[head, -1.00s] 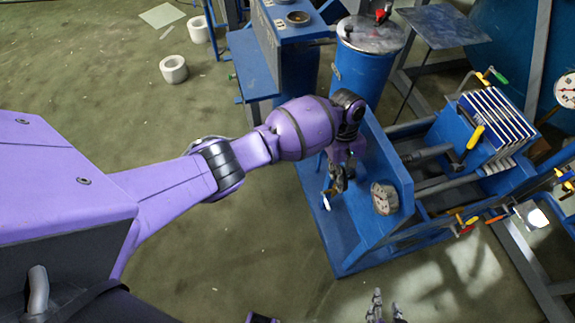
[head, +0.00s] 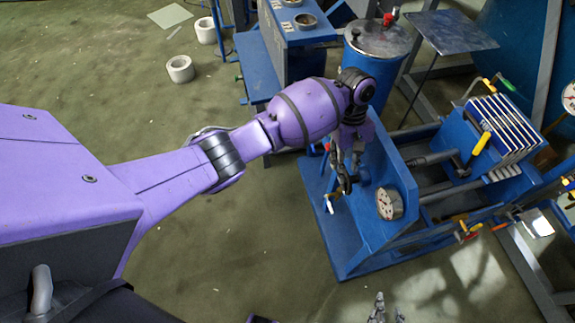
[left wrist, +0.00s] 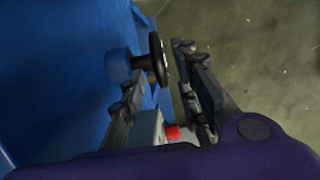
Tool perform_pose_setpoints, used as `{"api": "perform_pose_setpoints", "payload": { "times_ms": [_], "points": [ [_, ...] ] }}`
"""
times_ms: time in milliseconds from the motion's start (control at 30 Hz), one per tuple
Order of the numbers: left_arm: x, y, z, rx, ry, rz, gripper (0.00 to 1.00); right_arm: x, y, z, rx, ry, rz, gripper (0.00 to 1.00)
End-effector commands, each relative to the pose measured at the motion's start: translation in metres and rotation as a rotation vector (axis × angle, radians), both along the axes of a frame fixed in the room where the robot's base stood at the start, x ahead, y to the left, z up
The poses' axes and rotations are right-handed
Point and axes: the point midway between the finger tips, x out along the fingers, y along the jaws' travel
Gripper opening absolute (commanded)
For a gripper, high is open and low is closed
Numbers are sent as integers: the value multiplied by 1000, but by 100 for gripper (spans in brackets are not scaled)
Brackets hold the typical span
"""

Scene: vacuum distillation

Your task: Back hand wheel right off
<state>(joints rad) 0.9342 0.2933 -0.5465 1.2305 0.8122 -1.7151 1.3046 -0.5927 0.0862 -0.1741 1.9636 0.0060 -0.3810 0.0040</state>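The black hand wheel (left wrist: 158,59) stands edge-on on a round blue hub on the blue panel in the left wrist view. My left gripper (left wrist: 158,77) is open, with one dark finger on each side of the wheel; whether either touches it I cannot tell.
A small white-and-red valve (left wrist: 172,133) lies just below the fingers in the wrist view. A blue drum (head: 372,62) stands behind the arm. The floor (head: 225,255) in front is clear.

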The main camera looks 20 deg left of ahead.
Motion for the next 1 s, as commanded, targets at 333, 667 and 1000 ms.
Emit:
{"api": "perform_pose_setpoints", "payload": {
  "times_ms": [333,667,1000],
  "points": [
    [13,7,55,0,-4,-1,30,0,1,0,1,0,0,33],
    [13,8,59,-1,-3,0,30,1,1,0,1,0,0,33],
    [47,14,87,136,-144,-135,30,-8,1,-13,1,22,1,33]
  ]
}}
